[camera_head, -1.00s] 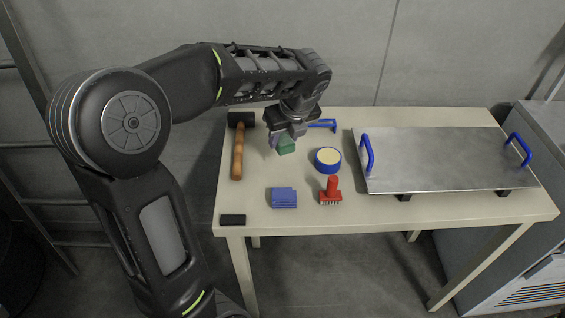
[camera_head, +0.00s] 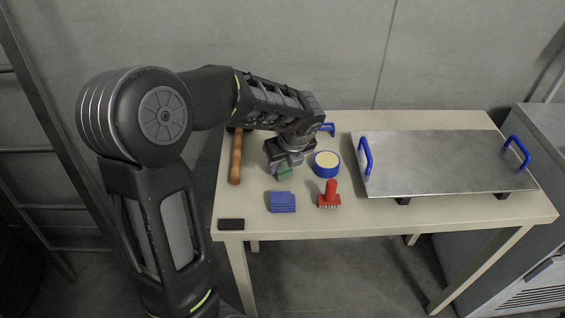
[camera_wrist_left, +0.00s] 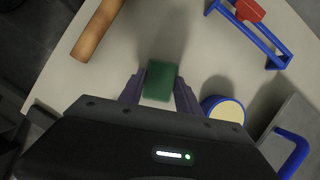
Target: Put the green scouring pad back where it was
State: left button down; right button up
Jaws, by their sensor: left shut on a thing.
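The green scouring pad (camera_head: 285,173) is a small green block between the fingers of my left gripper (camera_head: 282,171). The gripper is shut on it, just above the table or touching it; I cannot tell which. In the left wrist view the pad (camera_wrist_left: 160,81) sits between the two dark fingertips (camera_wrist_left: 160,92). The pad is behind the blue pads (camera_head: 283,202) and left of the round blue and yellow item (camera_head: 327,164). My right gripper is not in view.
The table (camera_head: 450,215) also holds a wooden-handled hammer (camera_head: 235,160), a red brush (camera_head: 329,195), a black block (camera_head: 231,224), a blue-framed tool (camera_wrist_left: 250,35) and a metal plate with blue handles (camera_head: 440,160). Bare table lies around the blue pads.

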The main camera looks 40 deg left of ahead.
pick_arm(q)
jog(key=shift+f, duration=0.1)
jog(key=c, duration=0.8)
grip_release()
jog(key=shift+c, duration=0.2)
jog(key=shift+r, duration=0.25)
jog(key=v, duration=1.2)
jog(key=shift+f, duration=0.1)
